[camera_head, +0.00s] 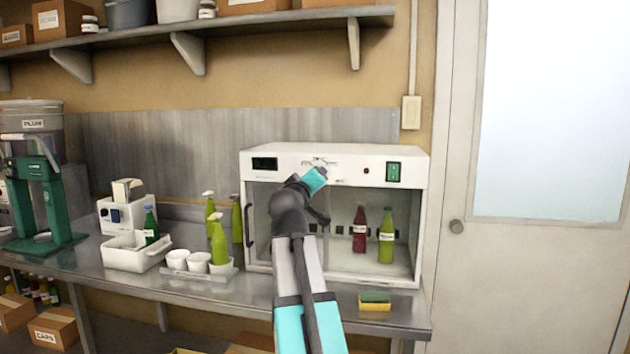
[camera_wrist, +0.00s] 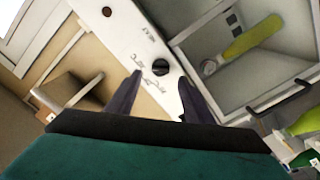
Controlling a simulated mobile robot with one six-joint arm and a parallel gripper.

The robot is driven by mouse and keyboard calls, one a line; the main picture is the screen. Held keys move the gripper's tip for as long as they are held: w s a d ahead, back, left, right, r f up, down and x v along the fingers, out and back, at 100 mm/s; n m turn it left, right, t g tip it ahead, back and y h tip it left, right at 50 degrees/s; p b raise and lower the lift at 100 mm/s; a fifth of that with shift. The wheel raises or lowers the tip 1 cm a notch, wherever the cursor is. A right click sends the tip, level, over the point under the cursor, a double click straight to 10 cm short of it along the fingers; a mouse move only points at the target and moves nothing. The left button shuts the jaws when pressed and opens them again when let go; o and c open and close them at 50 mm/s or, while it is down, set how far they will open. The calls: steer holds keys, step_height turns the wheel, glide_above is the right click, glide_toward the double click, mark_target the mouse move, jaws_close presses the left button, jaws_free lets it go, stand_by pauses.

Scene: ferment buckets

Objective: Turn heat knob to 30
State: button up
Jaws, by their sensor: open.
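The heat knob (camera_wrist: 160,67) is a small black dial on the white front panel of the warming cabinet (camera_head: 335,158), with markings around it. It shows in the wrist view between and just beyond the fingertips of my gripper (camera_wrist: 160,86). The two dark fingers are spread, with no contact on the knob that I can make out. The number the knob points to is too small to read. In the head view my arm reaches up to the panel, and its wrist largely hides the knob and my fingers.
The cabinet has a green switch (camera_head: 393,172) and a dark display (camera_head: 265,164). Inside stand a red bottle (camera_head: 360,232) and a green bottle (camera_head: 386,238). A sponge (camera_head: 375,301) lies in front.

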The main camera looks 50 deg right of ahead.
steer(key=v, duration=0.8)
steer(key=shift+s, duration=0.1)
stand_by(0.5)
